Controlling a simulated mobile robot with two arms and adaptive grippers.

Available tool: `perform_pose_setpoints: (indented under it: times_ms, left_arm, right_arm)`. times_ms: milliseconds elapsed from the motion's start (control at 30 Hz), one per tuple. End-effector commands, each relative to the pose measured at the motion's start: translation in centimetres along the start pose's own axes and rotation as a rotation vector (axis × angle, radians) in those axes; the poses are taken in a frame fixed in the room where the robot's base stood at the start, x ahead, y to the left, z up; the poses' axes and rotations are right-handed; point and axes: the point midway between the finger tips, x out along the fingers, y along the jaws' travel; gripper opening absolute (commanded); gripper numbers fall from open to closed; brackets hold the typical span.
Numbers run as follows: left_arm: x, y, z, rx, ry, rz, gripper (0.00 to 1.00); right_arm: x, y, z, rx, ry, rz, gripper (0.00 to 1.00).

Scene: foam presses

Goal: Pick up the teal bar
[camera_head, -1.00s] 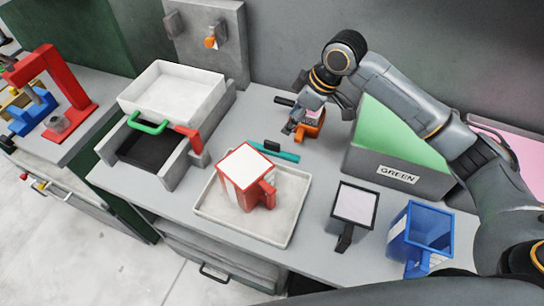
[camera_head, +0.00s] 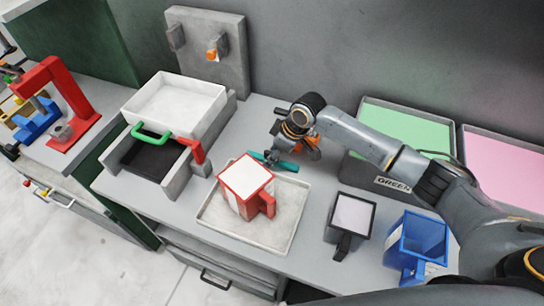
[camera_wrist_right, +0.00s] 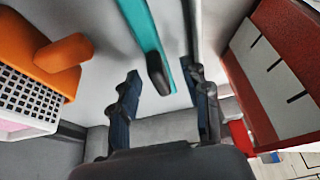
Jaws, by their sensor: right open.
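The teal bar (camera_head: 288,165) lies on the bench behind the red container, partly hidden by my right gripper (camera_head: 272,156) in the head view. In the right wrist view the teal bar (camera_wrist_right: 145,32) runs down from the top edge, with a black knob (camera_wrist_right: 158,74) on it. The open fingers of my right gripper (camera_wrist_right: 163,92) stand on either side of the bar's lower end, the bar nearer the right finger. I see no contact; the height gap is hard to tell. My left gripper is not in view.
A red container (camera_head: 238,200) stands on a pale tray (camera_head: 285,232) in front of the bar. An orange object (camera_head: 312,147) is close to the right gripper. The GREEN bin (camera_head: 378,178) is right of it; a grey container (camera_head: 335,240) and blue container (camera_head: 402,262) stand in front.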

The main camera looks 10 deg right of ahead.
Motion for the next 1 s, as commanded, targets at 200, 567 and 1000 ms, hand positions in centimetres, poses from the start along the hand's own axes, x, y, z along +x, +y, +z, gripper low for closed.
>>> perform_pose_setpoints:
  times_ms: [200,567,1000]
  left_arm:
    - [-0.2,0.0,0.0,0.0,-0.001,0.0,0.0]
    - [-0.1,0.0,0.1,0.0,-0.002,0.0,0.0]
    - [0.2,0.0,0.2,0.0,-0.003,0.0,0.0]
  right_arm:
    - [1.2,0.0,0.1,-0.002,-0.001,0.001,0.47]
    - [1.1,0.0,0.1,-0.001,-0.001,0.0,0.02]
    - [0.1,0.1,-0.4,-0.001,0.002,0.002,0.0]
